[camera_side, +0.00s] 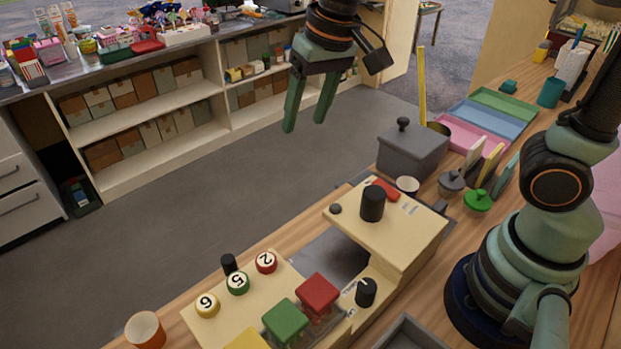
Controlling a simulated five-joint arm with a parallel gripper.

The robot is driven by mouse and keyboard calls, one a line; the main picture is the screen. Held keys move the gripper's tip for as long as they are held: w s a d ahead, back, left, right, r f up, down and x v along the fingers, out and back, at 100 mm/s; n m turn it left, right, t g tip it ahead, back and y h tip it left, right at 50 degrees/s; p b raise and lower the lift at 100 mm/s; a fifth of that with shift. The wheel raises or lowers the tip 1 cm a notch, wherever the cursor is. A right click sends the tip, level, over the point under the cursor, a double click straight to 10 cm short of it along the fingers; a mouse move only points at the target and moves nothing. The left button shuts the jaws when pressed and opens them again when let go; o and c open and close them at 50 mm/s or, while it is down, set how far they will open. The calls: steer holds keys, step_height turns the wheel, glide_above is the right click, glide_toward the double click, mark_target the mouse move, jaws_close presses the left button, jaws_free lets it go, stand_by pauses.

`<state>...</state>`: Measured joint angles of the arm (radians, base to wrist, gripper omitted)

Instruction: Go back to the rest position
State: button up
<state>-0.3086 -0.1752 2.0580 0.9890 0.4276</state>
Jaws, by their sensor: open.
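My gripper (306,103) is at the top middle of the side view, high above the counter and the floor. Its two green fingers point down and stand apart, with nothing between them. My arm's green and black base stands on the wooden counter (293,238) at the right. The gripper touches nothing that I can see.
A cream machine (415,235) with black knobs stands below on the counter. A grey lidded box (412,150) and coloured trays (487,124) stand behind. An orange cup (145,331) is front left.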

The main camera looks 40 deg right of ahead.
steer(key=s+d+t, duration=0.1)
steer(key=s+d, duration=0.2)
steer(key=d, duration=0.2)
steer(key=s+d+n+t+h, duration=0.1)
steer(key=s+d, duration=0.2)
steer(key=d, duration=0.3)
steer(key=shift+s+d+r+t, duration=0.2)
steer(key=shift+s+t, duration=0.2)
